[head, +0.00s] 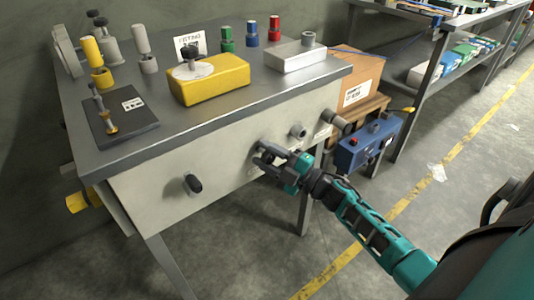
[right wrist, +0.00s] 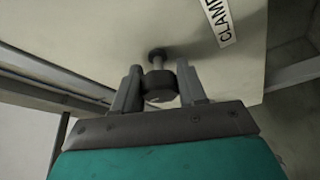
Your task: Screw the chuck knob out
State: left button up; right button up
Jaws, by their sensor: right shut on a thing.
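My right gripper (head: 268,155) is at the front panel (head: 160,180) of the grey workbench, its fingers pointing at the panel. In the right wrist view, the gripper (right wrist: 160,92) is shut on a dark round knob (right wrist: 160,88), one finger on each side. A thin shaft (right wrist: 158,62) runs from this knob to the panel, so the knob's head stands off the surface. A label (right wrist: 222,20) starting "CLAM" is beside it; I read no "chuck" label, so I cannot tell if this is the chuck knob. My left gripper is not in view.
A yellow block (head: 208,80) and a dark plate (head: 118,119) lie on the benchtop. A blue box (head: 366,145) stands to the right.

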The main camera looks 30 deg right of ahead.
jog(key=shift+d, duration=0.15)
dwell(0.3)
jog(key=o, duration=1)
jog(key=v, duration=1.2)
jog(key=shift+s+d+p, duration=0.2)
jog(key=shift+s+p, duration=0.1)
jog(key=shift+s, duration=0.1)
